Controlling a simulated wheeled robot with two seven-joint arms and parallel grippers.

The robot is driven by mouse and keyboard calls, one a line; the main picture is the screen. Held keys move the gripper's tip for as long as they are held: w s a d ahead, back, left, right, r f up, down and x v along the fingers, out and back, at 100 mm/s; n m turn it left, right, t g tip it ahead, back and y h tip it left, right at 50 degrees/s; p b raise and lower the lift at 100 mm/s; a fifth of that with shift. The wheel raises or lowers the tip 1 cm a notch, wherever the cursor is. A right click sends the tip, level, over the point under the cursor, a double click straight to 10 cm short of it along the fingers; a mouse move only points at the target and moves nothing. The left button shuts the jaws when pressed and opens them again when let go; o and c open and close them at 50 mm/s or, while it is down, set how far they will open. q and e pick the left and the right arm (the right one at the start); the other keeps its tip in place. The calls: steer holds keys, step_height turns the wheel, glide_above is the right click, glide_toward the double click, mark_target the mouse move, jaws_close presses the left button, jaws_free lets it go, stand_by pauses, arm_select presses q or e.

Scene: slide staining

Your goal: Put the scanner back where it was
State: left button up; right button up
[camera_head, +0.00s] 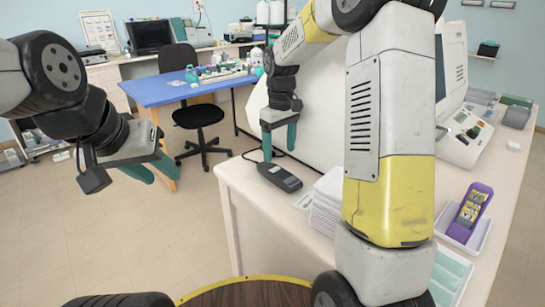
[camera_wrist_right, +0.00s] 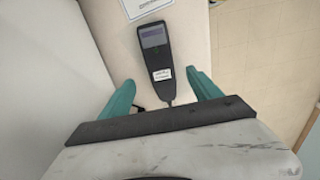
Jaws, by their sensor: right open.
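The scanner (camera_head: 279,176) is a dark handheld device lying flat on the white bench near its left edge. It also shows in the right wrist view (camera_wrist_right: 155,50), with a small screen, a white label and a cable at its lower end. My right gripper (camera_head: 279,150) is above the bench by the scanner's far end. In the right wrist view its green fingers (camera_wrist_right: 167,90) are spread apart on either side of the scanner's cable end, with nothing held. My left gripper (camera_head: 152,172) hangs over the floor at the left, away from the bench; its green fingers look apart and empty.
A stack of white sheets or trays (camera_head: 325,205) stands right of the scanner. A purple holder (camera_head: 470,212) sits in a white tray further right. A white machine (camera_head: 462,135) stands on the bench behind. A blue table (camera_head: 165,91) and black chair (camera_head: 198,115) are beyond.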

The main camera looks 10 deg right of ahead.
steer(key=s+d+r+m+t+y, duration=0.1)
steer(key=s+d+r+m+t, duration=0.15)
steer(key=s+r, duration=0.85)
steer(key=s+m+t+y, duration=0.1)
steer(key=s+m+t, duration=0.2)
steer(key=s, duration=1)
steer(key=shift+s+a+m+t, duration=0.2)
steer(key=shift+s+m+t, duration=0.15)
